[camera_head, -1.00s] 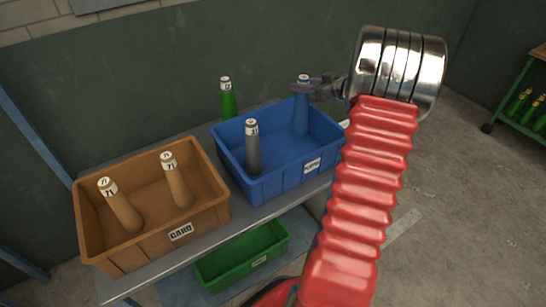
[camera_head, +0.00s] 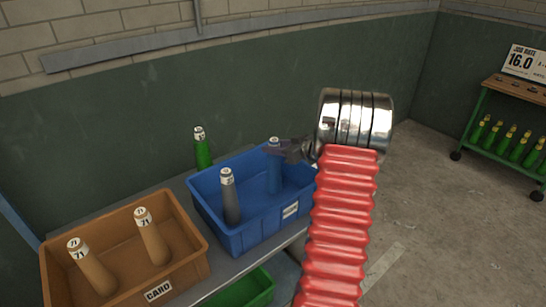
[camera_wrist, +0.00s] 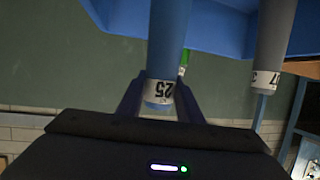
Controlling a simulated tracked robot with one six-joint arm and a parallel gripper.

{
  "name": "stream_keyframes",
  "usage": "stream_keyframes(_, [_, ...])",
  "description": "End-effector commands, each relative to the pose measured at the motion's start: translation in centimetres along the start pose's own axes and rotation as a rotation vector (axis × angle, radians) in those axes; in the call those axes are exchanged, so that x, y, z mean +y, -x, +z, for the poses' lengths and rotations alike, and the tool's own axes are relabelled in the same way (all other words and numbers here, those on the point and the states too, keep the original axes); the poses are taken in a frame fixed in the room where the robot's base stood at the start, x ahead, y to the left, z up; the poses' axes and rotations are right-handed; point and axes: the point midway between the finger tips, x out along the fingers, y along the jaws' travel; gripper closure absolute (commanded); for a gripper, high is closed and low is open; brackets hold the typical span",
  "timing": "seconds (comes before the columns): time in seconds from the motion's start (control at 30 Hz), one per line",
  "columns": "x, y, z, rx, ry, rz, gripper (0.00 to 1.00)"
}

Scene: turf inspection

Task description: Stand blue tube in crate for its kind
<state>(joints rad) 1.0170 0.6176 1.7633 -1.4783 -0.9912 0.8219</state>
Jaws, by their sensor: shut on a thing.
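The blue tube (camera_head: 274,179) stands about upright inside the right part of the blue crate (camera_head: 255,233). My gripper (camera_head: 281,149) is shut on its upper end, just below the white cap, reaching in from the right. In the wrist view, which looks upside down, the dark fingers (camera_wrist: 160,92) lie on both sides of the blue tube (camera_wrist: 166,45), by its label reading 25. The tube's foot is hidden, so I cannot tell whether it touches the crate floor. The blue crate's label is too small to read surely.
A grey tube (camera_head: 230,196) stands in the blue crate's left part. A green tube (camera_head: 202,149) stands behind the blue crate. A green crate (camera_head: 246,291) sits below. A rack (camera_head: 510,140) with green tubes stands far right.

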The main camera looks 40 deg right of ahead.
Motion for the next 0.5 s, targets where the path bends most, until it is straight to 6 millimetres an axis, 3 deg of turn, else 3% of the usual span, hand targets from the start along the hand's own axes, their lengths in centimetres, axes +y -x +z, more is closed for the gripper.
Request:
stream_keyframes(0.17, [0.0,-0.1,0.1,0.0,0.0,-0.001,1.0])
stream_keyframes(0.5, [-0.1,-1.3,3.4,0.0,0.0,-0.001,1.0])
